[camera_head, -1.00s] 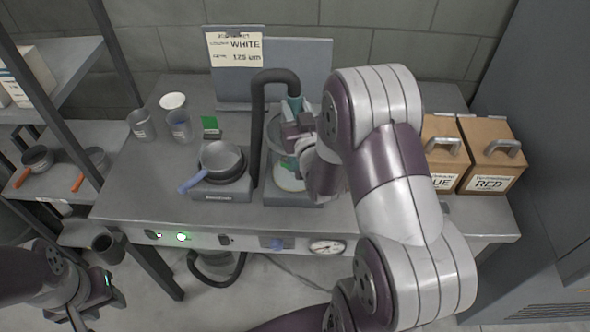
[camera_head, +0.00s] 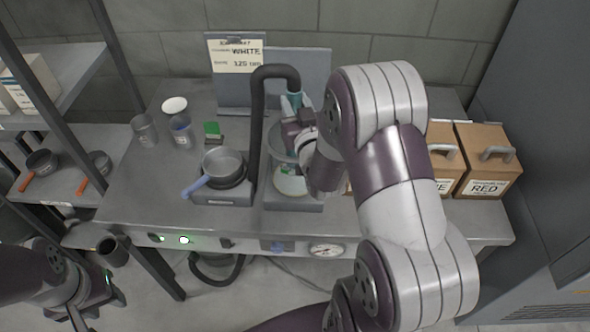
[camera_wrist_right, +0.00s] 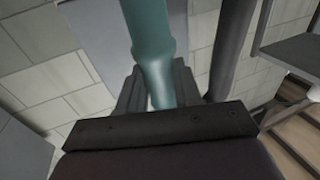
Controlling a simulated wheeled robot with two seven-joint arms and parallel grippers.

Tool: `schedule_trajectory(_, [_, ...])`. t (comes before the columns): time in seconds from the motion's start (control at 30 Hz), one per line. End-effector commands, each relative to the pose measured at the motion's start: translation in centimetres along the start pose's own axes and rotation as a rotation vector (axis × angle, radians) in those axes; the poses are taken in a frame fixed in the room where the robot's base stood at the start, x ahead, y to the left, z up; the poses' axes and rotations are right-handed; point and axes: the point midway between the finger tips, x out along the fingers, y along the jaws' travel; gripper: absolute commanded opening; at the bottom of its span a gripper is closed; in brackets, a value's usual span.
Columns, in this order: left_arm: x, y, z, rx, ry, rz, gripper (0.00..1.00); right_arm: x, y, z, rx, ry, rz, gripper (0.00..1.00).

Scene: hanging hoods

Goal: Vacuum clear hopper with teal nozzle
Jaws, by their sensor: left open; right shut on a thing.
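The teal nozzle (camera_head: 295,101) hangs from the end of a black hose (camera_head: 256,125). My right gripper (camera_head: 290,118) is shut on it; in the right wrist view the nozzle (camera_wrist_right: 149,45) runs down between the fingers (camera_wrist_right: 153,92). The clear hopper (camera_head: 276,146) stands on a grey base, with a pale disc (camera_head: 290,182) showing low in it. The nozzle and gripper are over the hopper's top; my right arm hides its right side. The nozzle's tip is hidden. My left gripper (camera_head: 98,290) is open and empty at the lower left, away from the bench.
A pan (camera_head: 222,163) with a blue handle sits on a scale-like base left of the hose. Cups (camera_head: 144,130) and a green-topped block (camera_head: 212,130) stand behind it. Boxes, one labelled RED (camera_head: 487,160), stand at the right.

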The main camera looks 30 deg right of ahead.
Motion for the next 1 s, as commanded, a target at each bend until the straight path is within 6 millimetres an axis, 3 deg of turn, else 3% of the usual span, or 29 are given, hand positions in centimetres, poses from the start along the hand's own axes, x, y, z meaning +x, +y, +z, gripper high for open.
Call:
schedule_trajectory(0.03, [-0.9, 0.0, -0.1, 0.000, 0.000, 0.000, 0.43, 0.0, 0.0, -1.1, 0.000, 0.002, 0.000, 0.00])
schedule_trajectory(1.0, [-8.5, 0.0, -1.0, 0.000, 0.000, 0.000, 0.43, 0.3, 0.0, -11.7, 0.000, 0.003, 0.000, 0.00])
